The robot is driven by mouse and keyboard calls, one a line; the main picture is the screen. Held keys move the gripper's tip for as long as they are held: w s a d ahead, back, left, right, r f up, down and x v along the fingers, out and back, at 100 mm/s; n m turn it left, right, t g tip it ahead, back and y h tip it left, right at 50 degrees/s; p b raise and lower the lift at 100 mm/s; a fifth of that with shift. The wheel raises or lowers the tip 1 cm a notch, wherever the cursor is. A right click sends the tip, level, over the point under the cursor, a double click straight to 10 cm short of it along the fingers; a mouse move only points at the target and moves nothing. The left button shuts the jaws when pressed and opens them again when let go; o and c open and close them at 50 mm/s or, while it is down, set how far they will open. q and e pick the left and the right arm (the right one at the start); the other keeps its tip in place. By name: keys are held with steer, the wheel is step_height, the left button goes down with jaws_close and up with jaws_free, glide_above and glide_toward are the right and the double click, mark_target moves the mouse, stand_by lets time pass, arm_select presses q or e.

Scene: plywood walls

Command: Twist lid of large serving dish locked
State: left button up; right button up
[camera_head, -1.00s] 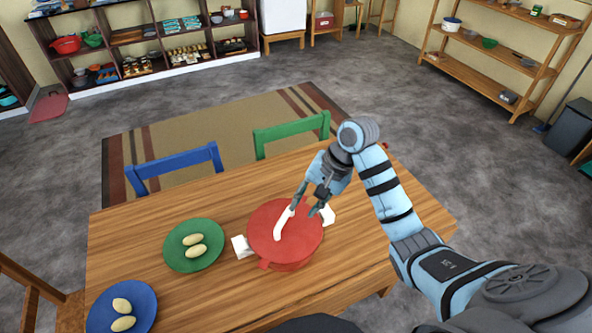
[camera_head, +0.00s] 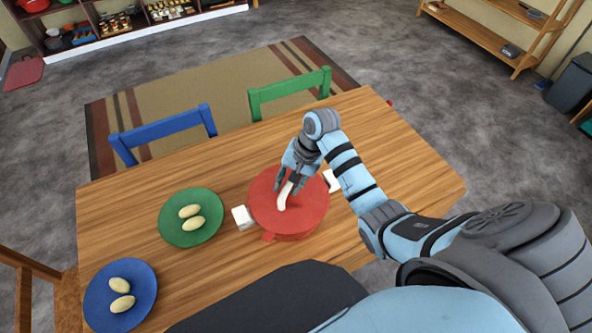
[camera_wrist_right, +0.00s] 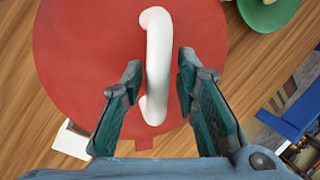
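The large serving dish (camera_head: 291,231) is red and round, with white side handles, and stands on the wooden table. Its red lid (camera_head: 313,205) is on top and also fills much of the right wrist view (camera_wrist_right: 80,60). A white curved lid handle (camera_head: 284,195) stands at the lid's middle; in the right wrist view (camera_wrist_right: 158,62) it runs lengthwise between my fingers. My right gripper (camera_head: 289,186) is open over the lid, its fingers on either side of the handle, with gaps visible on both sides (camera_wrist_right: 157,85). My left gripper is not in view.
A green plate (camera_head: 176,236) and a blue plate (camera_head: 95,310), each with two pale oval items, lie left of the dish on the table (camera_head: 400,160). A blue chair (camera_head: 163,133) and a green chair (camera_head: 290,93) stand at the far edge. The table's right part is clear.

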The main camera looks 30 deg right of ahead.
steer(key=shift+a+f, duration=0.15)
steer(key=shift+f, duration=0.15)
steer(key=shift+s+r, duration=0.15)
steer(key=shift+s, duration=0.1)
steer(key=shift+c, duration=0.4)
jaws_close()
steer(key=shift+m+t+p, duration=0.3)
steer(key=shift+m+p, duration=0.1)
steer(key=shift+m, duration=0.6)
steer(key=shift+m+h, duration=0.3)
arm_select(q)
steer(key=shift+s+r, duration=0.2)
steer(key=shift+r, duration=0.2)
arm_select(e)
steer(key=shift+w, duration=0.1)
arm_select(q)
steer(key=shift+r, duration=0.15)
arm_select(e)
steer(key=shift+m, duration=0.3)
